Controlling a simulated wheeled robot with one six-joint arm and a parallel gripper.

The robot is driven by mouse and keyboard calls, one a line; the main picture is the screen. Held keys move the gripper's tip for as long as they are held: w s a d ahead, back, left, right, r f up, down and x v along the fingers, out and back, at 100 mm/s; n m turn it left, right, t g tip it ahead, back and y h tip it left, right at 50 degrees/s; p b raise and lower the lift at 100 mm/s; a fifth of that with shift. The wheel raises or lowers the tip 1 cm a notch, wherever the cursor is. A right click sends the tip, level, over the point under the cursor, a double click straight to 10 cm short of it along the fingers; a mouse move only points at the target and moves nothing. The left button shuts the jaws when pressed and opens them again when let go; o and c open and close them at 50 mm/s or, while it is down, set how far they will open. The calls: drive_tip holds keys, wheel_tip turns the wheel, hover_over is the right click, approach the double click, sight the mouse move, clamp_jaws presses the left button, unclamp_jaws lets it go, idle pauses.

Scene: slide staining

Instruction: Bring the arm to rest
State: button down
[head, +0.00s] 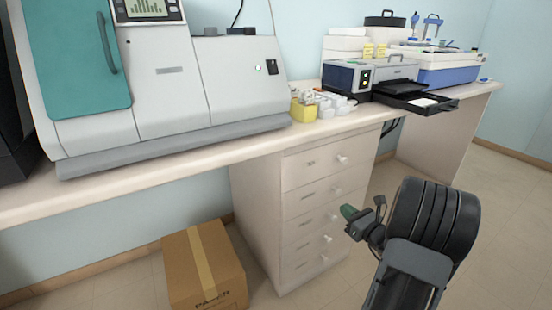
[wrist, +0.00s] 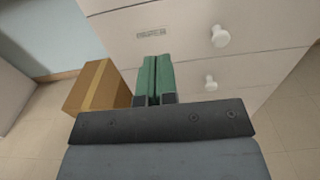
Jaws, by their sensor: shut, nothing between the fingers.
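My gripper (head: 348,212) has green fingers and is held in front of the white drawer cabinet, below the level of the bench top. In the wrist view the two green fingers (wrist: 156,78) lie side by side and touching, with nothing between them. They point toward the drawer fronts. My black arm is bent at the lower right of the head view. Whether the fingertips touch the drawers cannot be told.
The drawer cabinet (head: 312,205) has white knobs. A cardboard box (head: 205,265) stands on the floor to its left. On the bench (head: 215,151) are a large grey-and-teal machine (head: 165,70), small containers (head: 320,103) and a device with an extended black tray (head: 405,95). Floor at right is clear.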

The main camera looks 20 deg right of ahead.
drive_tip(key=s+a+r+n+g+y+p, duration=0.3)
drive_tip(key=a+r+n+g+p, duration=0.55)
drive_tip(key=a, duration=0.45)
drive_tip(key=s+a+r+n+g+y+p, duration=0.2)
drive_tip(key=s+a+r+n+g+p, duration=0.25)
drive_tip(key=a+r+n+p, duration=0.65)
drive_tip(key=s+r+n+h+p, duration=0.3)
drive_tip(key=r+n+h+p, duration=0.1)
drive_tip(key=r+n+p, duration=0.2)
drive_tip(key=s+a+r+n+g+h+p, duration=0.1)
drive_tip(key=s+r+n+h+p, duration=0.2)
drive_tip(key=r+n, duration=0.5)
drive_tip(key=r+h+p, duration=0.1)
drive_tip(key=p, duration=0.1)
drive_tip(key=shift+s+a+r+n+p, duration=0.2)
drive_tip(key=shift+r+n+p, duration=0.15)
drive_tip(key=shift+r, duration=0.05)
drive_tip(key=shift+d, duration=0.15)
